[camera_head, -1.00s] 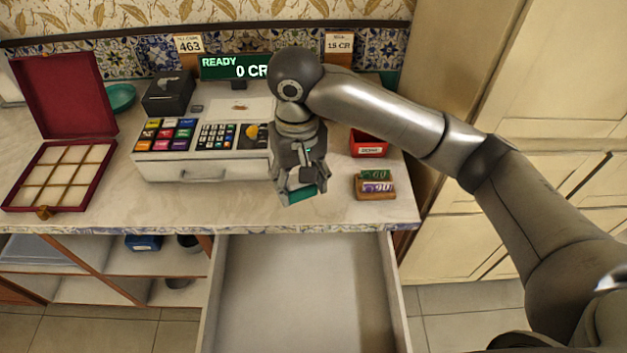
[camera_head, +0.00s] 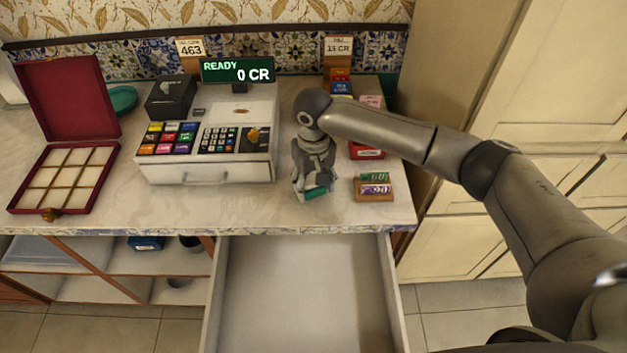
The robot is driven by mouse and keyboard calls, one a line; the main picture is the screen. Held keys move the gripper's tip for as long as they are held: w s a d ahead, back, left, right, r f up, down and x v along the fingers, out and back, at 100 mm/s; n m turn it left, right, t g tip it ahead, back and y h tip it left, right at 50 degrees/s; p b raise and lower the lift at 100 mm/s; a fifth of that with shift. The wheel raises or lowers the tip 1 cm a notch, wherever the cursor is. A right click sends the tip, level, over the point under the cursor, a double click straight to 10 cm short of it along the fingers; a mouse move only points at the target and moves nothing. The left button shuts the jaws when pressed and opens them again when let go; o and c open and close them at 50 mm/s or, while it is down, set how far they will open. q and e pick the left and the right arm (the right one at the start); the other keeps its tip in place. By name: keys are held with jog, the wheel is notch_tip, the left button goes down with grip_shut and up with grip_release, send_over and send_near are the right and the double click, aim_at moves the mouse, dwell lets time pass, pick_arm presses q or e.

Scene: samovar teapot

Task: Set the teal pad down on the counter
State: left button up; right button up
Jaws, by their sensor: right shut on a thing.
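The teal pad (camera_head: 316,193) is a small teal block, mostly hidden by my right gripper (camera_head: 314,188). The gripper points down and is shut on the pad, close to the counter (camera_head: 240,209) top. I cannot tell whether the pad touches the counter. The gripper is between the cash register (camera_head: 207,165) on the left and a small wooden tray with green and purple packets (camera_head: 374,195) on the right. My left gripper is not in view.
An open red box with compartments (camera_head: 62,180) stands at the left. A red container (camera_head: 366,152) is behind the wooden tray. An open drawer (camera_head: 302,290) juts out below the counter's front edge. Counter in front of the register is clear.

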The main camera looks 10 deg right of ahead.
aim_at(313, 183)
jog(key=shift+f, duration=0.15)
jog(key=o, duration=0.9)
notch_tip(313, 183, up, 12)
jog(key=shift+r+b, duration=0.2)
jog(key=shift+b, duration=0.65)
